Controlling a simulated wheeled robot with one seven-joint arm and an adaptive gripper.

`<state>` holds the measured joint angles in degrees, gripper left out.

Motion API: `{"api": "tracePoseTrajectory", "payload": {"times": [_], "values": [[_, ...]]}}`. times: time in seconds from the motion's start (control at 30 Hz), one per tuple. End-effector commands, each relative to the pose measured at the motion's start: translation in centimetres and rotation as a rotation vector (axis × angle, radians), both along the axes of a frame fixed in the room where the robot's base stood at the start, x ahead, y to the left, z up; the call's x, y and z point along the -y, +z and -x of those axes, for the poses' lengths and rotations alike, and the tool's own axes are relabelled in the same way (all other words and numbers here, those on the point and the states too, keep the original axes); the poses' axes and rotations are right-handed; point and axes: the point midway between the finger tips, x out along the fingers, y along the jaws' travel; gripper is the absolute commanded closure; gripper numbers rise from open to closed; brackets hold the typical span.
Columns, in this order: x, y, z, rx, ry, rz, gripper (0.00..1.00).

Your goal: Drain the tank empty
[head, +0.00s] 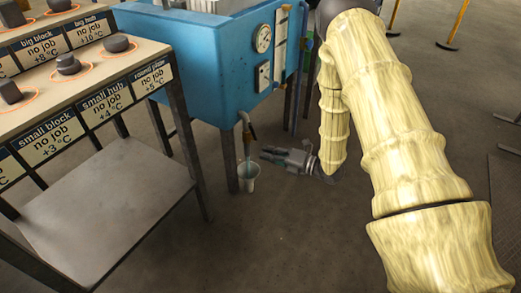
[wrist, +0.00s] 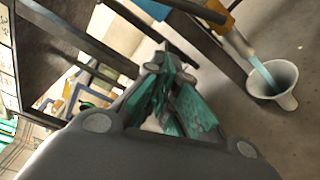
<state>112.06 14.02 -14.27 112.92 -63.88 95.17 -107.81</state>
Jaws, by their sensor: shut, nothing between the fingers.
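The blue tank (head: 215,55) stands on dark legs at the top centre of the head view. A tap (head: 243,117) with a short lever (head: 253,131) hangs from its lower front edge. A pale blue stream (head: 247,148) runs down from the tap into a whitish funnel (head: 250,174). In the wrist view the stream (wrist: 264,72) enters the funnel (wrist: 276,86) at the right. My gripper (head: 267,155) is low, just right of the stream, shut and empty, below the tap and apart from the lever. Its fingers (wrist: 170,68) also show in the wrist view.
A bench (head: 135,59) with dark pieces in orange rings and job labels stands at the left, with a lower shelf (head: 120,200). The tank's front carries a round gauge (head: 263,38) and a sight tube (head: 281,36); its level is unclear. The front floor is clear.

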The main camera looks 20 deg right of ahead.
Motion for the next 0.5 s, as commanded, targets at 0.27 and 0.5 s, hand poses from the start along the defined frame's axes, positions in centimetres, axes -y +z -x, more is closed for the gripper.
{"api": "tracePoseTrajectory", "payload": {"times": [0.27,0.5], "values": [[-3.0,-0.5,-2.9,0.001,0.0,-0.001,1.0],[-5.8,-0.7,-5.6,-0.001,0.001,0.0,1.0]]}}
